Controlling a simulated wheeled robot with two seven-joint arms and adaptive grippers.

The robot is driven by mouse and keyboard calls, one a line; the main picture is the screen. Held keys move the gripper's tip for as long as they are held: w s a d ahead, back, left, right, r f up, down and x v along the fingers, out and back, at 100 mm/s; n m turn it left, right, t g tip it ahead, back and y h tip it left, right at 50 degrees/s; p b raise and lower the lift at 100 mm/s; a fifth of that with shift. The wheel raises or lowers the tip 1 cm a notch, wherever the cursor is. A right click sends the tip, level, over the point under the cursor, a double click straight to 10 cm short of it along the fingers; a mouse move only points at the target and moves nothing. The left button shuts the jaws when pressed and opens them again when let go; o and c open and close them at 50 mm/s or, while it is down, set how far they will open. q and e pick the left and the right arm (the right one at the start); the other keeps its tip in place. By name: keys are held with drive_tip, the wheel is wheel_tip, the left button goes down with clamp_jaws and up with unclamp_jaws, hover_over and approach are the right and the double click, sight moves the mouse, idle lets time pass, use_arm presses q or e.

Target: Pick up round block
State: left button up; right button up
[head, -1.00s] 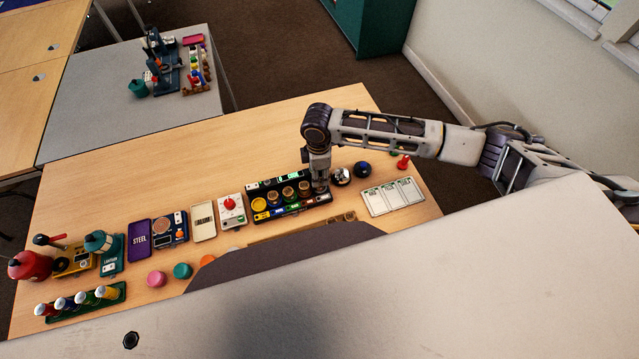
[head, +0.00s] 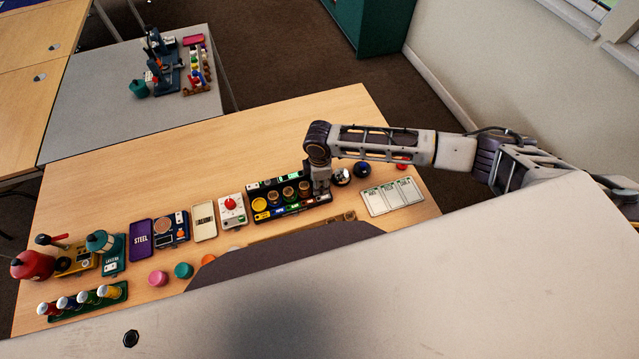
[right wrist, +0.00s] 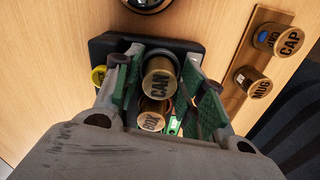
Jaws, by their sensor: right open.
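Several brass-coloured round blocks stand in a black rack (head: 252,190) on the wooden table. One round block marked CAN (right wrist: 160,80) lies between the green-padded fingers of my right gripper (right wrist: 162,72) in the right wrist view. The fingers are apart, with a gap visible beside the block. A block marked BOX (right wrist: 152,115) sits just behind it. In the head view my right gripper (head: 320,190) points down at the rack's right end and hides the block there. My left gripper is not in view.
Round blocks marked CAP (right wrist: 288,40) and MUG (right wrist: 258,85) stand on a wooden strip beside the rack. A silver-and-black round thing (head: 341,176) and a dark blue knob (head: 362,170) stand close right of the gripper. A white card panel (head: 392,197) lies farther right.

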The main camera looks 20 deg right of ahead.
drive_tip(key=c, duration=0.6)
drive_tip(key=shift+r, duration=0.1)
drive_tip(key=shift+r, duration=4.95)
